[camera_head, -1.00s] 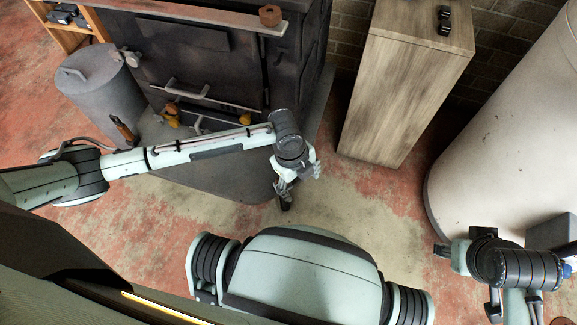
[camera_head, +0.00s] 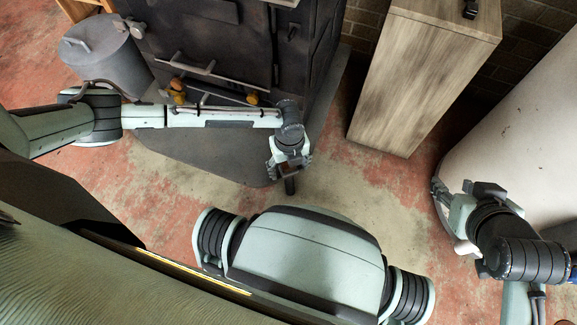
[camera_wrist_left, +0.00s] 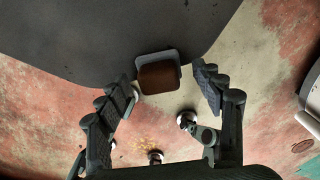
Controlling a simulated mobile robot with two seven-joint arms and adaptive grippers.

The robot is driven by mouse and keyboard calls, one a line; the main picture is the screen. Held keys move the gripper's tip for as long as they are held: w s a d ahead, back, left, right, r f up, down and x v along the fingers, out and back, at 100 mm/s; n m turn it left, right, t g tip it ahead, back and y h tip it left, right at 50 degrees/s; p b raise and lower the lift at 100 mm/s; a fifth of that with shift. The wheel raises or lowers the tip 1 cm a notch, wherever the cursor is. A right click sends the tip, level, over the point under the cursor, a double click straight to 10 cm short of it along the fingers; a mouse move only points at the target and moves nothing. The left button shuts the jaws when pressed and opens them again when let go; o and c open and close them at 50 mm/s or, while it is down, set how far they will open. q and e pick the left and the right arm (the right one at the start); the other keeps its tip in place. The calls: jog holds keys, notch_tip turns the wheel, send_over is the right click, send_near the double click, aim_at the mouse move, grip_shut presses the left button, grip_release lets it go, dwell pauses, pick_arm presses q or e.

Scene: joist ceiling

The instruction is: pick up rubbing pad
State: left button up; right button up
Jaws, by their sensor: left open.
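A brown block with a grey rim or backing, which I take for the rubbing pad, shows in the left wrist view (camera_wrist_left: 158,78). It lies between and a little beyond the fingertips of my left gripper (camera_wrist_left: 168,80), with a gap on both sides. In the head view my left gripper (camera_head: 288,172) hangs over the edge of the dark floor plate, open. The pad is not clearly made out there. My right gripper (camera_head: 440,192) is at the right beside the large pale cylinder; its fingers are too unclear to judge.
A dark stove-like cabinet (camera_head: 205,42) with handles stands on the dark plate (camera_head: 215,165). A grey lidded bin (camera_head: 105,62) is at its left. A tall wooden box (camera_head: 415,70) and the pale cylinder (camera_head: 525,140) stand right. Red-and-grey floor between is clear.

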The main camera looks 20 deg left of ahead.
pick_arm(q)
jog(key=shift+f, duration=0.1)
pick_arm(e)
jog(key=shift+w+a+r, duration=0.1)
pick_arm(q)
jog(key=c, duration=1.2)
jog(key=shift+c, duration=0.2)
jog(key=shift+r, duration=0.4)
notch_tip(320, 180, up, 3)
jog(key=shift+r+p, duration=0.1)
jog(key=shift+p, duration=0.45)
jog(key=s+a+r+p, duration=0.2)
jog(key=s+a+r, duration=0.3)
jog(key=a, duration=0.5)
notch_tip(320, 180, up, 2)
jog(key=shift+s+r, duration=0.1)
jog(key=shift+s, duration=0.3)
pick_arm(e)
jog(key=s+d+f+m+g+h, duration=0.1)
jog(key=s+d+f+g+h, duration=0.1)
jog(key=s+d+f+g, duration=0.3)
jog(key=shift+s+d+f, duration=0.2)
jog(key=shift+s+d, duration=0.45)
jog(key=shift+s, duration=0.55)
